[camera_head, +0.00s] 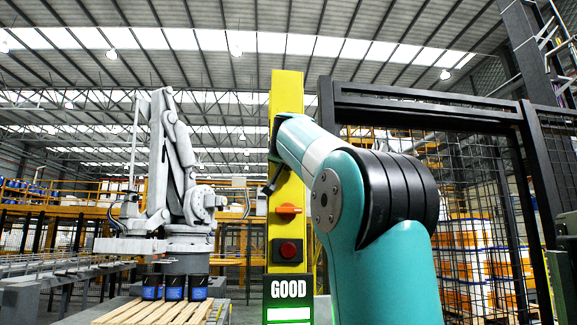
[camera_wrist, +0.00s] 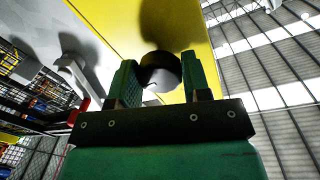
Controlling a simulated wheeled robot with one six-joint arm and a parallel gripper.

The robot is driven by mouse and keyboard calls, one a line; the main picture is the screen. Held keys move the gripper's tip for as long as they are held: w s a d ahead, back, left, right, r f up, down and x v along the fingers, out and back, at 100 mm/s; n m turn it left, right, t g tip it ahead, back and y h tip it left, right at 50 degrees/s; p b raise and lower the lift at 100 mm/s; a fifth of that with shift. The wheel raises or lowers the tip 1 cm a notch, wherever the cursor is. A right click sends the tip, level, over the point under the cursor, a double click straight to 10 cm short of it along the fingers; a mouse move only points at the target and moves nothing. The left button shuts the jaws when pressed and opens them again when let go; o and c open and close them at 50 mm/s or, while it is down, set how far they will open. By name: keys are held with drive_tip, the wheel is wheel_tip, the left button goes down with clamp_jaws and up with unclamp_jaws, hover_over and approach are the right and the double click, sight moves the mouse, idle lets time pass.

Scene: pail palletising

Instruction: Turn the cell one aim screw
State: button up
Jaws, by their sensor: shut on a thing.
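The aim screw shows in the wrist view as a round black knob (camera_wrist: 158,70) on the yellow post. My gripper (camera_wrist: 161,64) has one green finger on each side of the knob and is shut on it. The fingers hide part of its sides, and I cannot tell how far it is turned. In the head view the yellow post (camera_head: 286,92) stands upright in the middle. My teal arm reaches to its upper part and hides the knob there. A sign on the post reads GOOD (camera_head: 288,290) over a green lit bar.
Below my wrist, the post carries an orange handle (camera_head: 288,210) and a red button (camera_head: 288,250). A black mesh fence (camera_head: 470,180) stands close on the right. A white robot arm (camera_head: 172,165) stands at left behind a wooden pallet (camera_head: 150,312) with dark pails (camera_head: 174,288).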

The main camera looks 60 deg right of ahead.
drive_tip(key=shift+m+y+b, duration=0.3)
drive_tip(key=shift+m+b, duration=0.15)
drive_tip(key=shift+m, duration=1.55)
drive_tip(key=o, duration=0.9)
drive_tip(key=shift+s+a, duration=0.1)
drive_tip(key=b+v, duration=0.1)
drive_tip(key=v, duration=1.6)
